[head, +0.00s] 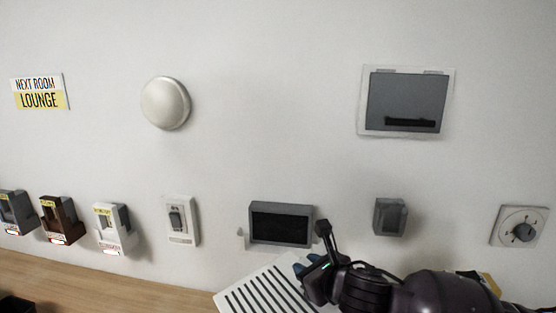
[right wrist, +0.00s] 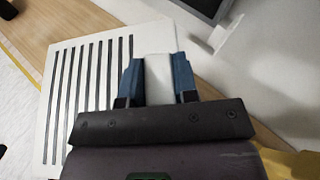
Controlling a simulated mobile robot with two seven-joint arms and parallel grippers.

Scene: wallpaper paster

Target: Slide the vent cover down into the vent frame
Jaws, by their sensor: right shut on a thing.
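The vent cover (head: 262,290) is a white panel with dark slots, tilted in front of the wall at the bottom of the head view. My right gripper (head: 308,266) is shut on it near its upper right part. In the right wrist view, my blue fingers (right wrist: 158,80) pinch a white tab of the cover (right wrist: 88,95). The vent frame appears to be the grey-rimmed dark box (head: 281,205) on the wall, with small white brackets low at its side. The cover is below it and apart from it. My left gripper is not clearly shown; a dark shape is cut off at the lower left corner.
A wooden ledge (head: 120,287) runs along the wall's foot. Several holders, a switch (head: 179,220), a grey box (head: 389,216) and a dial (head: 522,229) sit beside the frame. A recessed panel (head: 449,105), a round white dome (head: 165,103) and a sign (head: 40,92) are higher up.

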